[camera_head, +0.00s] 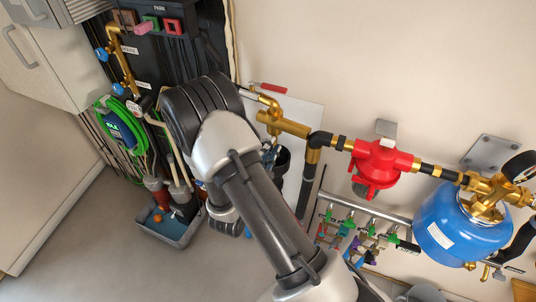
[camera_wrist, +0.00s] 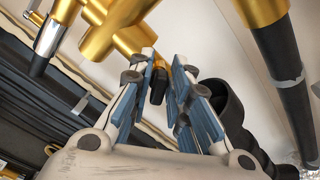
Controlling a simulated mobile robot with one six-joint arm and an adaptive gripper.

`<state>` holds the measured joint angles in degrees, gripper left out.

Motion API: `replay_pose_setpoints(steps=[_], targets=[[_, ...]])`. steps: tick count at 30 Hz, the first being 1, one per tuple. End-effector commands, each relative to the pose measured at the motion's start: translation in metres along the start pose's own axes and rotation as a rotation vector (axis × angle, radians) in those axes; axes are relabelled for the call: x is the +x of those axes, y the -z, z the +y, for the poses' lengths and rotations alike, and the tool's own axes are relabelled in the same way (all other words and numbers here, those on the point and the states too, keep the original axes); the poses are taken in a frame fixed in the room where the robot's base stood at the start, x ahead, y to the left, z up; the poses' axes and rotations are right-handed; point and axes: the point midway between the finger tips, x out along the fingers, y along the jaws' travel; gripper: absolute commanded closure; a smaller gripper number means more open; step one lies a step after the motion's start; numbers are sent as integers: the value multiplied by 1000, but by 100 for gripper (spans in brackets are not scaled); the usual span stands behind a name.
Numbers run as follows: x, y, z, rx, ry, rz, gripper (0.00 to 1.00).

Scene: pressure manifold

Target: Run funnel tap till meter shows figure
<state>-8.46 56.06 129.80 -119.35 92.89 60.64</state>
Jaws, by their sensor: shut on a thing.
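My gripper (camera_wrist: 168,78) has its blue-padded fingers shut on a small black-and-brass tap handle (camera_wrist: 183,84), just below a brass fitting (camera_wrist: 118,28). In the head view my gripper (camera_head: 270,154) is partly hidden behind my arm, under the brass pipe body (camera_head: 283,125). A black funnel-like cup (camera_head: 283,160) is right beside the fingers; it also shows in the wrist view (camera_wrist: 228,98).
A red regulator (camera_head: 378,165) and a blue vessel (camera_head: 449,224) are on the wall to the right. A red lever (camera_head: 267,87) sits above the brass pipe. A dark pipe (camera_wrist: 286,75) runs close to the right of my gripper. A grey tray (camera_head: 173,236) stands on the floor at left.

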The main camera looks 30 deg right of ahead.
Motion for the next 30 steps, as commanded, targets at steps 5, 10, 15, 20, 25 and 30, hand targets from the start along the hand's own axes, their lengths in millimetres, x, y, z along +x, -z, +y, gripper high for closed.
replay_pose_setpoints(steps=[5, 10, 15, 20, 25, 30], targets=[[0, 2, -4, 167, -1, 0, 100], [0, 2, -5, 314, 1, 1, 100], [0, 2, -4, 439, 1, 1, 100], [0, 2, -4, 525, 1, 1, 100], [0, 1, -4, 583, 2, 1, 100], [0, 1, -4, 610, 2, 1, 100]])
